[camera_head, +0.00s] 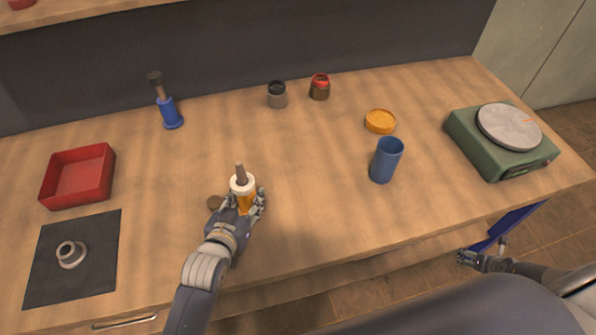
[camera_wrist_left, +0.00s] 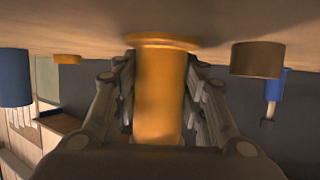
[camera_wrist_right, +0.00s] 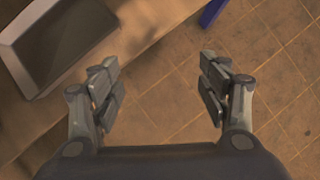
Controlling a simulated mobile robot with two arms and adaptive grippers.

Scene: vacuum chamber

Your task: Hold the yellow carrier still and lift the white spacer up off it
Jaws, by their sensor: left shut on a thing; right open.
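The yellow carrier (camera_head: 246,205) stands upright near the front middle of the table in the head view. It fills the middle of the left wrist view (camera_wrist_left: 160,100). The white spacer (camera_head: 242,184) is a ring on top of the carrier, with a brown peg (camera_head: 240,170) rising through it. My left gripper (camera_head: 247,203) is shut on the carrier, one finger on each side, below the spacer. My right gripper (camera_head: 482,257) is open and empty, beyond the front edge of the table, over the floor; its two fingers show apart in the right wrist view (camera_wrist_right: 160,85).
A brown disc (camera_head: 214,202) lies just left of the carrier. A blue cup (camera_head: 386,160), an orange lid (camera_head: 380,121) and a green scale (camera_head: 500,140) stand to the right. A red tray (camera_head: 78,177) and a dark mat (camera_head: 50,285) with a grey ring (camera_head: 71,254) are left.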

